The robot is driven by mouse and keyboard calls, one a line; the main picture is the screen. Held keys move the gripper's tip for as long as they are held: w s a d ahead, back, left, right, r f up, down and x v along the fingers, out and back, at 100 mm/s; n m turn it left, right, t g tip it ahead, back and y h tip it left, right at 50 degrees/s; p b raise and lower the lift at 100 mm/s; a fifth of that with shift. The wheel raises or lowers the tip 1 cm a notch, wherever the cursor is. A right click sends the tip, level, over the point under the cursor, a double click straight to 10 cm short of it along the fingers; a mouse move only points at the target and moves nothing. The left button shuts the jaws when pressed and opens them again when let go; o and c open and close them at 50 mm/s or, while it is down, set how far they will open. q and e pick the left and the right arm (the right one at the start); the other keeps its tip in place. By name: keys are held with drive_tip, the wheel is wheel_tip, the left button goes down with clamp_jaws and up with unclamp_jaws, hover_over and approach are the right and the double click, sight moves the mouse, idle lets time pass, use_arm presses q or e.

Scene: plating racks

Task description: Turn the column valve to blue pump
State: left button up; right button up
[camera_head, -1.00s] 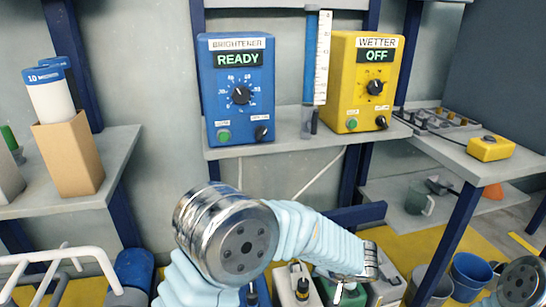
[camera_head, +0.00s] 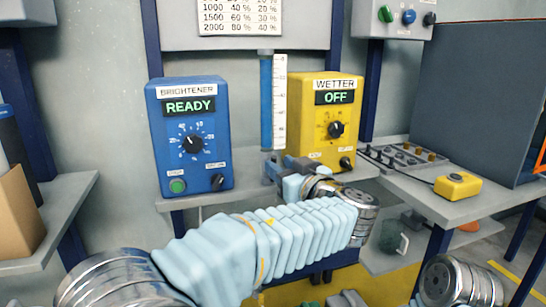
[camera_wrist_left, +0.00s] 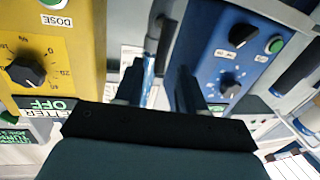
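The blue-backed column (camera_head: 266,100) with its white scale stands between the blue brightener pump (camera_head: 190,135), which reads READY, and the yellow wetter pump (camera_head: 322,118), which reads OFF. The grey valve area (camera_head: 269,168) at the column's foot is partly hidden by my left gripper and wrist, so its setting is unclear. In the left wrist view, rotated with text upside down, my left gripper (camera_wrist_left: 160,75) is open. Its two dark fingers are apart, with the column's blue part and a dark grey piece (camera_wrist_left: 160,38) showing between them. Contact is unclear. My right gripper is not in view.
The pumps flank the left gripper closely, each with knobs and a green button. A yellow control box (camera_head: 457,186) and a tray of small parts (camera_head: 402,158) sit on the right bench (camera_head: 435,208). A brown box (camera_head: 18,215) stands on the left shelf.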

sight(275, 162)
use_arm(q)
drive_tip(key=x, duration=0.4)
drive_tip(key=shift+p, duration=0.35)
clamp_jaws()
